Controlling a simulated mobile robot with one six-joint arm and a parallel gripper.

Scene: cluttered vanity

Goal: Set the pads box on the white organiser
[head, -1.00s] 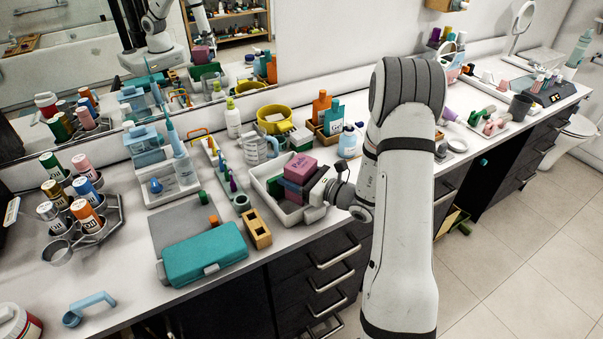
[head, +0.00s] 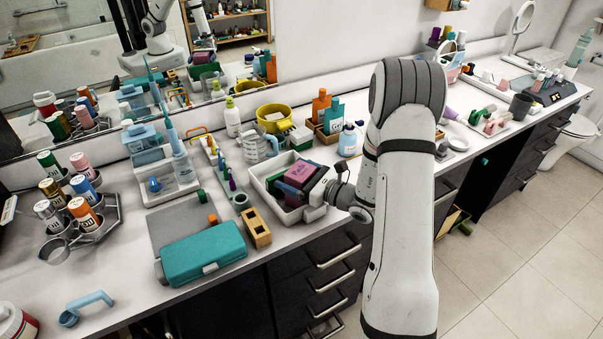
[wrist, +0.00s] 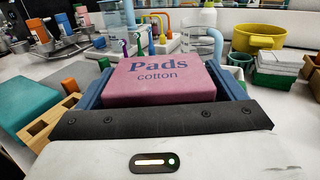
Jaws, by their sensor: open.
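The pads box (head: 300,172) is pink, with "Pads cotton" on its top in the wrist view (wrist: 158,75). In the head view it is at the white organiser (head: 262,186), a shallow white tray near the counter's front edge. My gripper (head: 303,180) is open and comes in from the right. Its blue fingers lie on either side of the box, beside it in the wrist view (wrist: 160,85). The box's underside is hidden, so I cannot tell whether it touches the tray floor.
A wooden block with holes (head: 257,228) and a teal case (head: 203,254) stand left of the organiser. A clear jug (head: 262,146), yellow bowl (head: 276,119) and green box (head: 299,139) stand behind it. A white bottle with a blue label (head: 348,140) is at right.

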